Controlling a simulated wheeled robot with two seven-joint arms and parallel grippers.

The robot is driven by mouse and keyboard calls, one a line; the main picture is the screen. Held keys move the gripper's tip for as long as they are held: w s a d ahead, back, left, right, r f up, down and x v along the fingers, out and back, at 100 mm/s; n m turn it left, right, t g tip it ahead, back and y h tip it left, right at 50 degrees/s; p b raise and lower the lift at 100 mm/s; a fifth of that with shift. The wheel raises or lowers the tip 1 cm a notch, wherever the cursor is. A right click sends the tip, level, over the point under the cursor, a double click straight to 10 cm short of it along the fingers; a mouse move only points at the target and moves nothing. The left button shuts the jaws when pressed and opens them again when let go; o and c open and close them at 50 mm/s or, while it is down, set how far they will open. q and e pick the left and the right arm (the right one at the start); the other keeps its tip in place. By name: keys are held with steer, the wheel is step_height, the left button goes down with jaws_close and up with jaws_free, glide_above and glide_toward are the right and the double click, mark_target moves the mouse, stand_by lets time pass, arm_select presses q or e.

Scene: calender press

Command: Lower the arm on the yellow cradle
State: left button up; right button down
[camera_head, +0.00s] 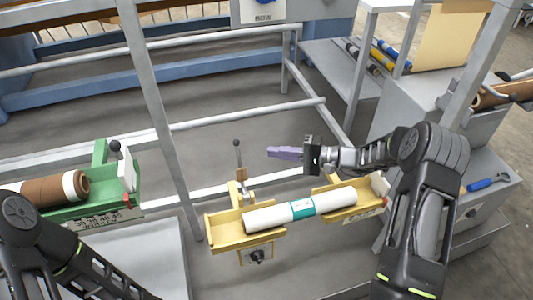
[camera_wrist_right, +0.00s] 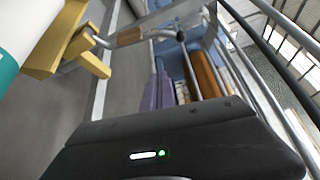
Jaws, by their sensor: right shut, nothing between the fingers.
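The yellow cradle (camera_head: 224,231) stands at the lower middle of the head view and holds a white roll (camera_head: 270,217) with a teal label. Its arm (camera_head: 238,160) stands upright behind the cradle's left part, a thin grey rod with a black knob on top and a brown block low down. The arm also shows in the right wrist view (camera_wrist_right: 160,34), near the cradle's yellow end. My right gripper (camera_head: 270,153) has purple fingers, shut and empty. It points left, above and behind the roll, apart from the arm and to its right. My left gripper is out of view.
A green cradle (camera_head: 104,204) with a brown roll (camera_head: 45,190) stands at the left. Grey rails (camera_head: 155,100) cross the view between the cradles and behind. A grey shelf unit (camera_head: 420,100) stands at the right, with a blue-handled tool (camera_head: 485,183). Floor shows behind the yellow cradle.

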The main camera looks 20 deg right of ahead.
mark_target(241, 170)
steer(key=a, duration=0.8)
steer(key=shift+w+a, duration=0.35)
steer(key=shift+f, duration=0.1)
